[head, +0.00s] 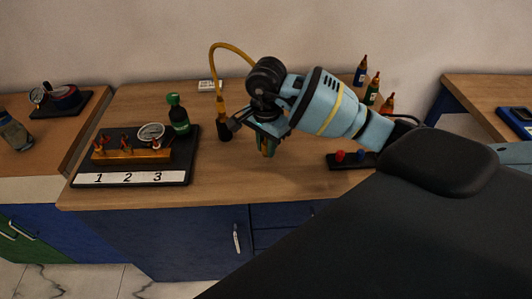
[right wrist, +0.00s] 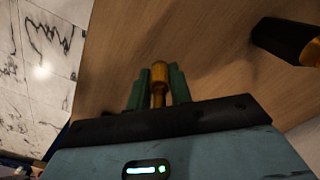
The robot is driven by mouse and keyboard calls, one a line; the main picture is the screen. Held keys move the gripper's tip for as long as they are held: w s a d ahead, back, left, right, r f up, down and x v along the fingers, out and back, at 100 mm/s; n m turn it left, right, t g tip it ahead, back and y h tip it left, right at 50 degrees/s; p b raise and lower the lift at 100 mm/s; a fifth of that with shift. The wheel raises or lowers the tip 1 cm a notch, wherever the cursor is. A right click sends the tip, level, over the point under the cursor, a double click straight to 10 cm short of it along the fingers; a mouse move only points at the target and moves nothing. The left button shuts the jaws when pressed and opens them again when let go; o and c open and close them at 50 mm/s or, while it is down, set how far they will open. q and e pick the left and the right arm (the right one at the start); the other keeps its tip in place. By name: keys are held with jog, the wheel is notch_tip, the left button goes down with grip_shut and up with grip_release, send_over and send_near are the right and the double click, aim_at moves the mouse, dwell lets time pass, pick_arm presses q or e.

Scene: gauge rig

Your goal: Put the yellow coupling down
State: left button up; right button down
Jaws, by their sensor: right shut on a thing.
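My right gripper (head: 267,147) reaches in from the right and points down over the middle of the wooden table. In the right wrist view, its two green fingers (right wrist: 159,88) are shut on the yellow coupling (right wrist: 160,74), a small brass-yellow piece with a rounded end. In the head view the coupling is mostly hidden by the fingers. The wood lies beneath it; I cannot tell whether the coupling touches it. My left gripper is not in view.
Left of my gripper stands a gauge rig (head: 130,178) with a brass manifold (head: 131,155), red-handled valves and labels 1, 2, 3. A green bottle (head: 178,115) is on it. A yellow hose (head: 214,68) ends in a black handle (head: 224,130).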

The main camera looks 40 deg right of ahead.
aim_at(266, 150)
jog(key=shift+s+a+f, duration=0.1)
jog(key=shift+a+f, duration=0.05)
jog(key=shift+f, duration=1.4)
jog(key=shift+f, duration=0.15)
jog(key=shift+f, duration=0.15)
jog(key=c, duration=1.3)
grip_release()
jog(key=shift+o, duration=0.2)
notch_tip(266, 150, up, 13)
jog(key=shift+f, duration=0.2)
